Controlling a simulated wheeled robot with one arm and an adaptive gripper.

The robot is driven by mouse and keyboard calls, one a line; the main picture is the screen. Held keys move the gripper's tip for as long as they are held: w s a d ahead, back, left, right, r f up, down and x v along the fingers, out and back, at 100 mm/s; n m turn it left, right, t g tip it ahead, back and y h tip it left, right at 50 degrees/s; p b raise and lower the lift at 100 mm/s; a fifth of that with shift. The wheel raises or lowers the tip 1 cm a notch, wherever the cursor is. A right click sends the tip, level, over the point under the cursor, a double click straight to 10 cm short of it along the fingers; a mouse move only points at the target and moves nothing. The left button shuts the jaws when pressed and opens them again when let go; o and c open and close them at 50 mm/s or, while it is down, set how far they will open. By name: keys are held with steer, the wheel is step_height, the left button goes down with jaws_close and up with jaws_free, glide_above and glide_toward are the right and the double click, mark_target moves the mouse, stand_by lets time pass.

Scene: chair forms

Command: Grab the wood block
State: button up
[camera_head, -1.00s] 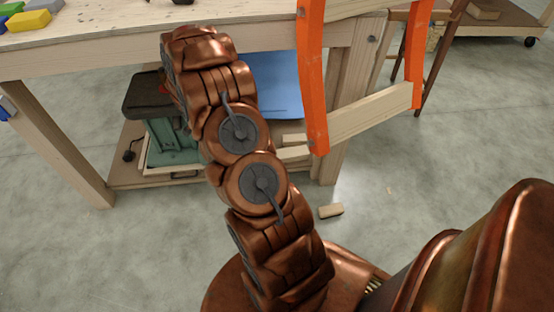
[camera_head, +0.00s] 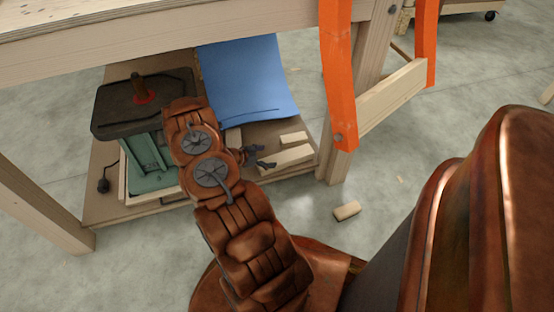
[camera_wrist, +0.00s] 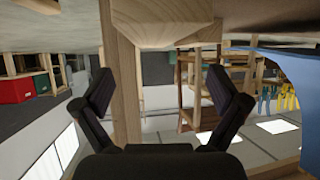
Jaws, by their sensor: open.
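A small pale wood block (camera_head: 346,210) lies on the concrete floor, right of my arm and in front of the workbench leg. Two more pale wood pieces, a shorter one (camera_head: 293,138) and a longer one (camera_head: 286,157), lie on the bench's lower shelf. My gripper (camera_head: 262,158) is low over that shelf, its dark fingers pointing right towards the longer piece. From this view I cannot tell whether they touch it. In the wrist view my gripper (camera_wrist: 163,95) is open, with its fingers wide apart and nothing visibly held.
The workbench top (camera_head: 150,40) overhangs the lower shelf (camera_head: 125,208). A green machine (camera_head: 150,155) stands left of my arm, and a blue sheet (camera_head: 240,80) hangs behind. An orange chair form (camera_head: 338,75) stands right. The floor around the loose block is clear.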

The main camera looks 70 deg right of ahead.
mark_target(286, 156)
steer(key=shift+b+x, duration=0.35)
steer(key=shift+x, duration=0.9)
steer(key=shift+s+a+b+x, duration=0.2)
steer(key=shift+b+x, duration=0.3)
steer(key=shift+x, duration=0.4)
steer(key=shift+s+a+b+x, duration=0.15)
steer(key=shift+b+x, duration=0.35)
steer(key=shift+x, duration=1.2)
steer(key=shift+w+d+r, duration=0.1)
steer(key=c, duration=1.5)
steer(key=shift+r, duration=0.1)
steer(key=shift+c, duration=0.2)
